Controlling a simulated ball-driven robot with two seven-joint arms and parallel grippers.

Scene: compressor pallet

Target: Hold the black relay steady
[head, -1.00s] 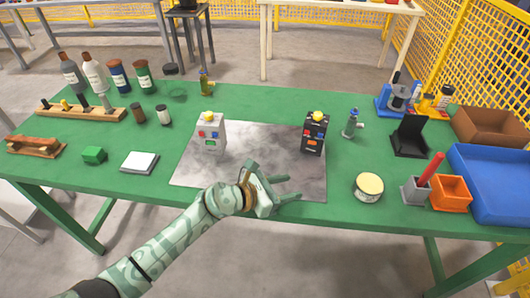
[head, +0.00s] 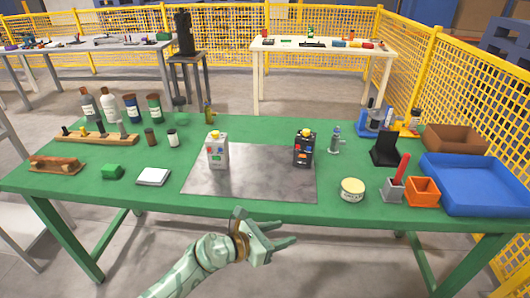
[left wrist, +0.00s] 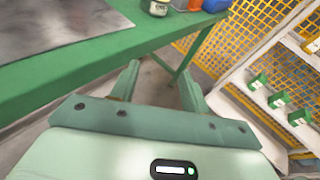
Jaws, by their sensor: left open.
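The black relay (head: 304,148), a dark box with a yellow knob on top and coloured buttons on its front, stands upright on the grey metal plate (head: 240,185) near its right side. My left gripper (head: 265,226) is open and empty, in front of the table's near edge, short of the plate and apart from the relay. In the left wrist view its two fingers (left wrist: 158,85) are spread with nothing between them, and the relay does not show there. My right gripper is not in view.
A similar white box (head: 217,151) stands on the plate's left part. A small metal valve-like piece (head: 335,140) is right of the relay. A round tin (head: 352,190), black stand (head: 385,149), orange box (head: 422,191) and blue tray (head: 475,184) are farther right. The plate's middle is clear.

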